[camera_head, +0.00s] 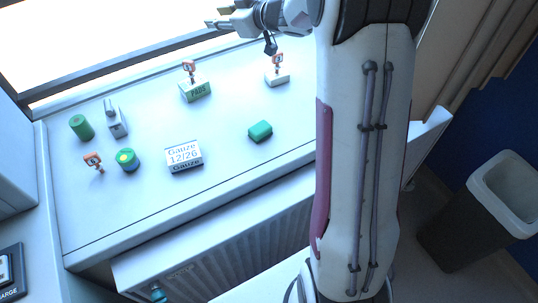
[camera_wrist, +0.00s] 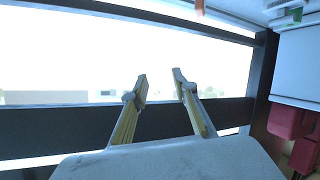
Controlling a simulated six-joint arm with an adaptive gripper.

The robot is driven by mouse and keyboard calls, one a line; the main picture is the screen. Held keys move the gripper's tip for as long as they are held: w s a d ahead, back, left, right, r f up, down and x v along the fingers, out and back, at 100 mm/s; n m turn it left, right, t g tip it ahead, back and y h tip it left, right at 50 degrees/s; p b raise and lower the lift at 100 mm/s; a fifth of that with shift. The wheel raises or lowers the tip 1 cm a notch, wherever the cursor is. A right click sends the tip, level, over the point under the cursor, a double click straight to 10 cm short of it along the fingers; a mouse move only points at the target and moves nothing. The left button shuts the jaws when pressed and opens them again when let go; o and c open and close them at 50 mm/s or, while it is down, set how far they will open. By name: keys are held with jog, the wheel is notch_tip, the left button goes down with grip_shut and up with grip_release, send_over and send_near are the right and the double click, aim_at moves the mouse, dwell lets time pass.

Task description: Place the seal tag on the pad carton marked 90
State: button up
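A green-and-white carton marked PADS (camera_head: 196,93) sits at the back middle of the white sill; no 90 is legible. An orange-and-white tag (camera_head: 189,68) stands at its top; I cannot tell whether on it or behind. A similar orange tag (camera_head: 277,62) is upright at a small white block (camera_head: 278,79) to the right. A third orange tag (camera_head: 94,160) is at the front left, beside a green cylinder. I cannot tell which is the seal tag. My gripper (camera_head: 212,17) is above the sill's back edge by the window. In the wrist view my gripper (camera_wrist: 160,84) is open and empty.
On the sill are a Gauze box (camera_head: 184,156), a green block (camera_head: 260,131), a green cylinder (camera_head: 81,127), a yellow-topped green cylinder (camera_head: 127,160) and a grey device (camera_head: 115,120). The window frame (camera_head: 120,65) edges the back. A bin (camera_head: 485,215) stands lower right.

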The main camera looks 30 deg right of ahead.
jog(key=s+d+r+m+g+h, duration=0.1)
jog(key=s+r+m+h, duration=0.3)
jog(key=s, duration=0.4)
jog(key=s+r+m+h, duration=0.25)
jog(key=s+r, duration=0.25)
jog(key=s, duration=0.3)
jog(key=s+a+f+g, duration=0.2)
jog(key=s+a+f, duration=0.1)
jog(key=s, duration=0.6)
jog(key=s+a+f+g+y, duration=0.1)
jog(key=s+a+f, duration=0.3)
jog(key=s, duration=0.6)
jog(key=s+a+f+g+y, duration=0.1)
jog(key=s+a+f+g, duration=0.2)
jog(key=s, duration=0.7)
jog(key=shift+a+f+g, duration=0.25)
jog(key=shift+a+g, duration=0.05)
jog(key=shift+a, duration=0.5)
